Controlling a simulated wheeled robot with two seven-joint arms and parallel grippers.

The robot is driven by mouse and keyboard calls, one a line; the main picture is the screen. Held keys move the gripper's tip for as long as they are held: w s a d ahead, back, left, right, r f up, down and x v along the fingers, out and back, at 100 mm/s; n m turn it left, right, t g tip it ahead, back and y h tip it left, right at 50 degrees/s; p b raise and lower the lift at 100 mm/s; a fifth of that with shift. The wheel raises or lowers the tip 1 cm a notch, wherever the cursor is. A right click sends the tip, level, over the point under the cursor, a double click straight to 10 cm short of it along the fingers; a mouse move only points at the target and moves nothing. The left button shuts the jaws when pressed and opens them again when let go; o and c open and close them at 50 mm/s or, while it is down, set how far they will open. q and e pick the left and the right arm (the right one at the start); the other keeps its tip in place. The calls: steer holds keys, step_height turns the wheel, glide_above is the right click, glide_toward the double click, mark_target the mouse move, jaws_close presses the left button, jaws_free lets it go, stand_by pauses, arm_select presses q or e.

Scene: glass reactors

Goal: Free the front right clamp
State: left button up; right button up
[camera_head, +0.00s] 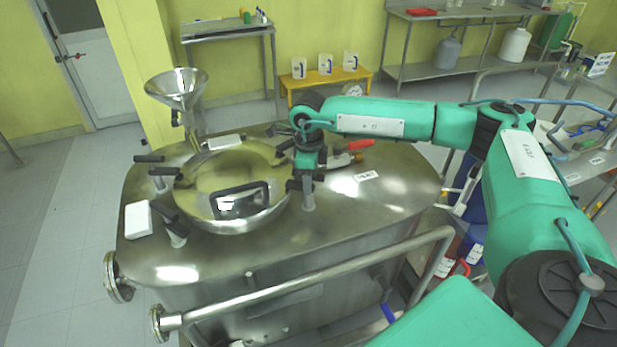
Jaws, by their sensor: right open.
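The metal reactor (370,205) has a round lid (215,165) with a black handle (240,196). The front right clamp (308,198) stands at the right edge of the lid, and its metal post shows below my gripper. My right gripper (304,181) points down right over this clamp, with its jaws open. The gripper hides the top of the clamp, and I cannot tell whether the fingers touch its black lever. My left gripper is out of view.
Other black-handled clamps stand at the front left (175,226) and back left (158,172) of the lid. A red-handled valve (358,146) lies just right of my gripper. A metal funnel (177,90) rises at the back left. A rail (310,287) crosses the front.

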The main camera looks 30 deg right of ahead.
steer(key=c, duration=0.8)
steer(key=shift+o, duration=0.2)
